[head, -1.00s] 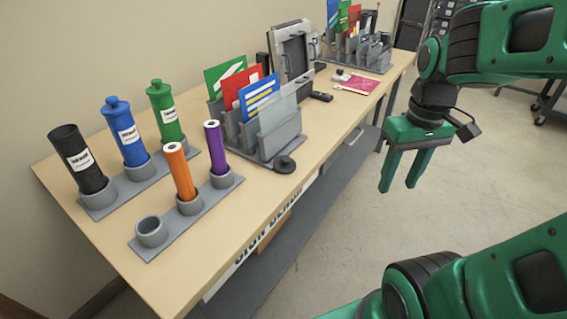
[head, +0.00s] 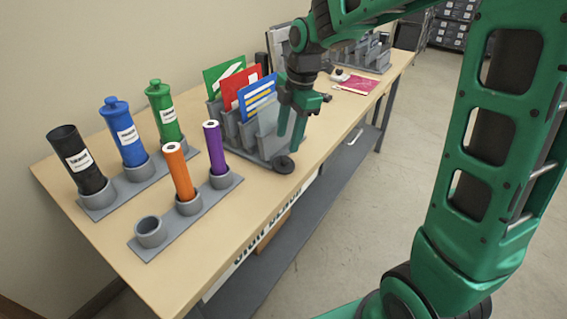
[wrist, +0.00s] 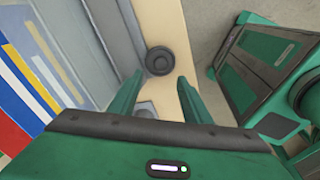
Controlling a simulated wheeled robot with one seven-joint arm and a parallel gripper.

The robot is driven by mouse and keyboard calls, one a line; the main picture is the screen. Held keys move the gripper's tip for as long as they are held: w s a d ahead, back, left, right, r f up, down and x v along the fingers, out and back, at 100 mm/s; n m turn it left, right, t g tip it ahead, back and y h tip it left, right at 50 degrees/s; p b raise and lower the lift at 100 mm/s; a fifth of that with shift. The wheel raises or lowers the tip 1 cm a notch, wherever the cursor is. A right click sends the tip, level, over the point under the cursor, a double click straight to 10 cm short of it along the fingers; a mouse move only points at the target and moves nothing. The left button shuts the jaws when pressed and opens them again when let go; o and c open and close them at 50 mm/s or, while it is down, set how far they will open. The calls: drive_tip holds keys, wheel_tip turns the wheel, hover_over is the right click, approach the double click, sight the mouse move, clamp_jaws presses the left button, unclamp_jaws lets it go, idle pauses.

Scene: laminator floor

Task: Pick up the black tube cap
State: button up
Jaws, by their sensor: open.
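The black tube cap (head: 284,165) is a small dark disc lying on the table near its front edge, in front of the grey card holder. In the wrist view the cap (wrist: 159,60) sits just beyond my fingertips, roughly centred between them. My gripper (head: 289,148) is open and empty, pointing down just above the cap; it does not touch it as far as I can see. In the wrist view both fingers of my gripper (wrist: 157,90) are apart. The black tube (head: 77,160) stands open-topped in the rear holder at the left.
The card holder (head: 262,133) with green, red and blue cards stands directly behind the cap, close to my gripper. Blue (head: 124,133) and green (head: 164,112) capped tubes, and orange (head: 179,172) and purple (head: 215,148) rolls, stand to the left. The table front left (head: 190,270) is clear.

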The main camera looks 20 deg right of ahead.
sight(285, 157)
drive_tip(key=shift+w+a+f, duration=0.1)
drive_tip(key=shift+w+f, duration=0.1)
drive_tip(key=shift+f, duration=1)
drive_tip(key=shift+w+a+f, duration=0.1)
drive_tip(key=shift+w+f, duration=0.05)
drive_tip(key=shift+f, duration=1.1)
drive_tip(key=shift+w+f, duration=0.2)
drive_tip(key=shift+f, duration=1)
drive_tip(key=c, duration=1.1)
